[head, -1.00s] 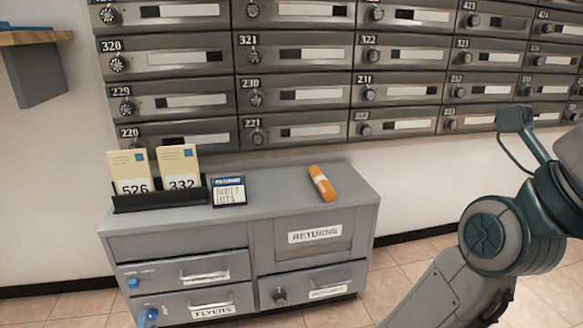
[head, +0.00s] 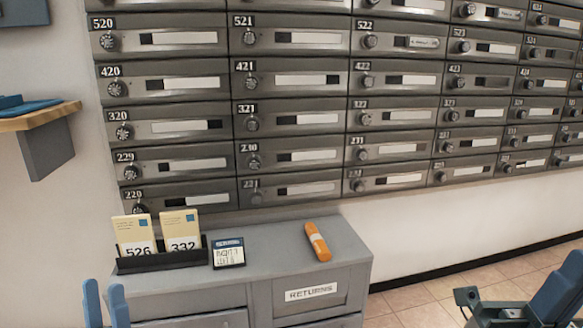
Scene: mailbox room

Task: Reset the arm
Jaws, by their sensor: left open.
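My left gripper (head: 105,303) is at the bottom left of the head view, in front of the grey cabinet's left part. Its two blue fingers point up and stand apart, with nothing seen between them. Its lower part is cut off by the frame edge. Part of my right arm shows at the bottom right, over the tiled floor. I cannot see its gripper fingers.
Mailboxes (head: 290,117) line the wall. A wooden shelf (head: 40,117) juts out at left. Floor at right is clear.

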